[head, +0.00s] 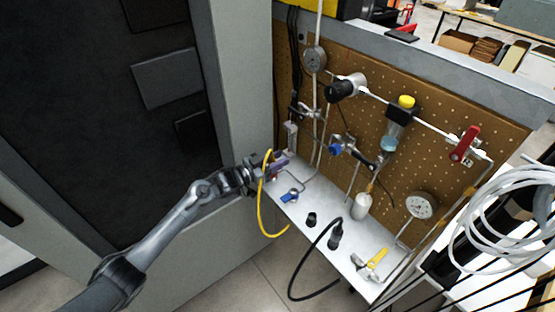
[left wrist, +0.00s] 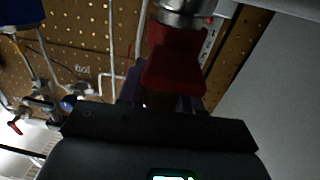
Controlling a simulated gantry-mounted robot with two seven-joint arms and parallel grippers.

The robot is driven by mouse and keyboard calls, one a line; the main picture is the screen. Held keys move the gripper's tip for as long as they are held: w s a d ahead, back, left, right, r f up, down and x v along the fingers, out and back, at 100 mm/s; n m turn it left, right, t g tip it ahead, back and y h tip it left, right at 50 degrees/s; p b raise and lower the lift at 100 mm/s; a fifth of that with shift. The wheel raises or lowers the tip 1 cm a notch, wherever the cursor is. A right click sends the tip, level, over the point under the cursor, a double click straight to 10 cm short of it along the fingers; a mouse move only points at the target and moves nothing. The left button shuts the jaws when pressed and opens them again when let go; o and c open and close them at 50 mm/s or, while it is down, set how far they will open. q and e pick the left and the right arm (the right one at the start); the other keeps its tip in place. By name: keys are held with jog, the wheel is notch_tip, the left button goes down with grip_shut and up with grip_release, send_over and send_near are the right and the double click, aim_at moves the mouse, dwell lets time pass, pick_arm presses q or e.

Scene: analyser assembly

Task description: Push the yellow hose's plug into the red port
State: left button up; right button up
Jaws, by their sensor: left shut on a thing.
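My left gripper (head: 274,168) is at the left end of the white shelf, its purple fingers shut on the yellow hose's plug. In the left wrist view, the plug (left wrist: 160,98) is a dark yellowish end between the fingers, mostly hidden. The yellow hose (head: 260,212) loops from the gripper down past the shelf's front edge. The red port (left wrist: 172,65) shows large in the left wrist view, directly in front of the fingers, with a metal collar (left wrist: 188,12) beyond it. The plug lines up closely with it; I cannot tell whether they touch. My right gripper is out of view.
The white shelf (head: 318,232) holds a blue-handled valve (head: 290,196), a black hose (head: 302,262) and a yellow-handled tool (head: 374,262). Behind is a brown pegboard (head: 440,110) with pipes, gauges and a red lever (head: 463,145). A grey cabinet wall stands left.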

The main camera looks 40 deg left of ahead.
pick_arm(q)
jog(key=o, duration=1.1)
jog(key=shift+s, duration=0.15)
